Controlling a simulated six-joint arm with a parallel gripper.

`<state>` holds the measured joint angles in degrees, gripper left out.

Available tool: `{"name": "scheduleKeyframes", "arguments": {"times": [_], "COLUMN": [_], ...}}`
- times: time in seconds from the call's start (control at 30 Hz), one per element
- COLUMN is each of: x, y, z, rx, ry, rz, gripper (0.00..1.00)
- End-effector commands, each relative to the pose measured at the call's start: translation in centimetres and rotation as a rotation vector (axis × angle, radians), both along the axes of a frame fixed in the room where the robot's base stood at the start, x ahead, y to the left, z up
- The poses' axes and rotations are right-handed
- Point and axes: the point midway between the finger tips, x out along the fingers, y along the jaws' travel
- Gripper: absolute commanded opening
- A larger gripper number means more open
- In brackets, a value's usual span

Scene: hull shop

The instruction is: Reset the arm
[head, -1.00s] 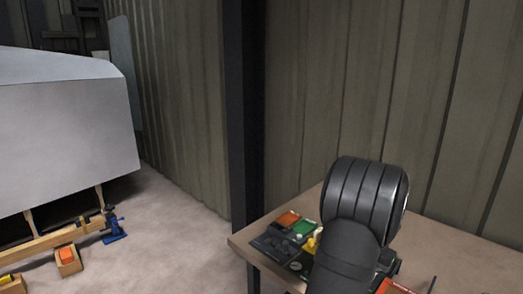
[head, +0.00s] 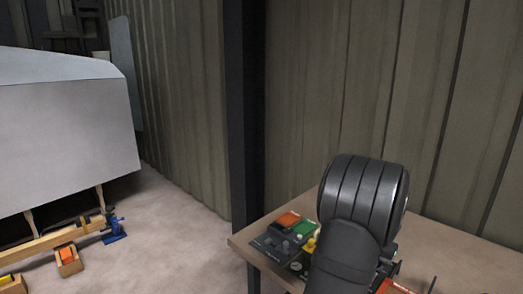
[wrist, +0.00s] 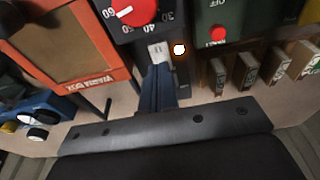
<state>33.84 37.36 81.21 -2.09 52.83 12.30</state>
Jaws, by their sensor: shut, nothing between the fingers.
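My gripper (wrist: 159,58) is in the wrist view, its fingers shut together with nothing between them. Its tips are over a dark control box (wrist: 147,30) with a red dial (wrist: 131,9) and a small lit lamp (wrist: 179,49). I cannot tell whether the tips touch the box. In the head view my dark arm rises over the bench (head: 450,250) and hides the gripper.
A green box with a red button (wrist: 218,33) and several wooden blocks (wrist: 248,70) stand right of the fingers. An orange-framed tray (wrist: 110,75) and a blue object (wrist: 40,112) are left. A metal wall stands behind the bench; a grey hull (head: 65,130) is far left.

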Motion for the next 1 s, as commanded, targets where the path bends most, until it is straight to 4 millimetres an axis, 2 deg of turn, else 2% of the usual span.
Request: {"name": "scheduleKeyframes", "arguments": {"times": [0.27,1.0], "x": [0.0,-2.3], "y": [0.0,2.9], "z": [5.7,16.8], "rx": [-0.001,0.111], "ry": [-0.001,0.037], "rz": [0.0,-0.608], "gripper": [0.0,0.0]}}
